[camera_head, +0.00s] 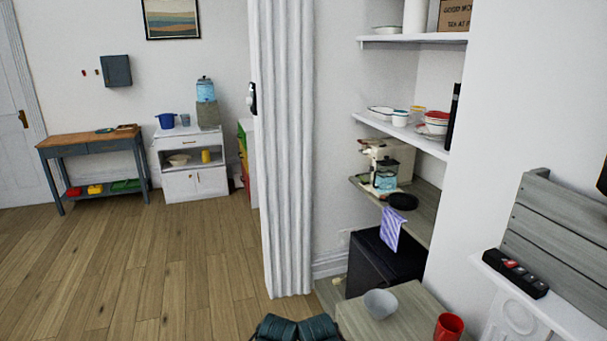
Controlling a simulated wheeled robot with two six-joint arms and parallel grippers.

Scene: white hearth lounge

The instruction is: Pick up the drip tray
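A cream coffee machine (400,155) with a bluish clear jug (385,176) stands on the grey wooden shelf (425,215) in the alcove to the right. A flat black round piece (403,201) lies near the shelf's front edge, just in front of the machine. It may be the drip tray, but it is too small to tell for sure.
A purple striped cloth (391,229) hangs over the shelf edge above a black box (380,262). A grey bowl (380,303) and red mug (449,327) stand on a low wooden top. A white folding partition (283,150) is left of the alcove. Wooden floor (150,260) is clear.

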